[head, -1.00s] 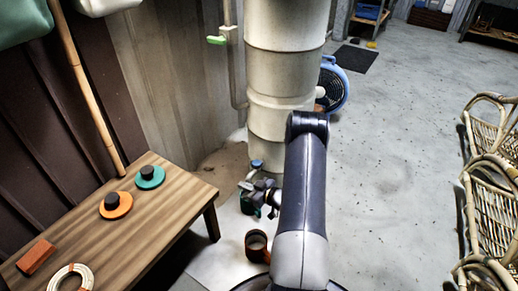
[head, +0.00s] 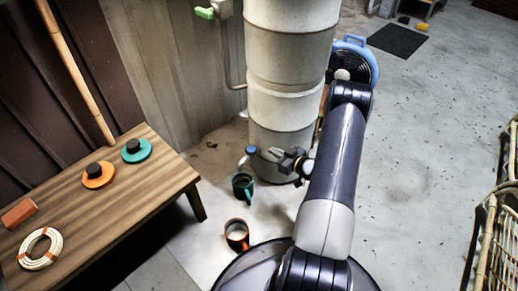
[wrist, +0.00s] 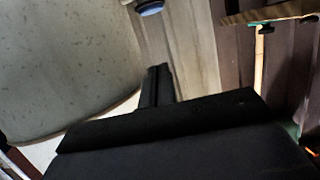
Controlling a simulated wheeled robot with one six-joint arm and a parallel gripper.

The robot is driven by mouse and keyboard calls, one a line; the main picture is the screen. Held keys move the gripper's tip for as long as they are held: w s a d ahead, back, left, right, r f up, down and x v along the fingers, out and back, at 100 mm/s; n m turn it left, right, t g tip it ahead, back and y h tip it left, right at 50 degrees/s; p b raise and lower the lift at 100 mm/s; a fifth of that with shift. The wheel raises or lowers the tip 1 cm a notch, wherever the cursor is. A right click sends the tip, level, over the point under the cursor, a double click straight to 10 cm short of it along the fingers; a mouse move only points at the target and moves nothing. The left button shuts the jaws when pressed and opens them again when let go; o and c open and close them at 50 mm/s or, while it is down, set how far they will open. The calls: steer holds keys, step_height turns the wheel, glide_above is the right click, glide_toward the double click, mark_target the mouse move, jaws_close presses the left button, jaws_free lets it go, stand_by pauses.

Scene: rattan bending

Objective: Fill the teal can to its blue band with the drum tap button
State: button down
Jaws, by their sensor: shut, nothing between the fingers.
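The teal can (head: 243,188) stands on the floor at the foot of the tall pale drum (head: 285,100). Its inside looks dark; I cannot make out its blue band or any water level. A small blue round button (head: 251,150) shows on the drum's lower left side, above the can; it also shows at the top edge of the wrist view (wrist: 150,8). My gripper (head: 264,154) is shut and empty, just right of the button in the head view. I cannot tell whether it touches the button. In the wrist view its dark fingers (wrist: 158,85) point below the button.
An orange can (head: 237,235) with pale contents stands on the floor nearer me. A wooden bench (head: 125,200) at left carries an orange disc, a teal disc, a brick-red block and a cane coil. A blue fan (head: 352,62) stands behind the drum.

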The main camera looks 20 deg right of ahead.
steer(key=b, duration=0.4)
glide_above(251, 149)
steer(key=s+d, duration=0.1)
steer(key=s, duration=0.2)
step_height(251, 149, down, 3)
steer(key=shift+d+f+b, duration=0.15)
steer(key=shift+f+b, duration=0.55)
steer(key=shift+f, duration=1.05)
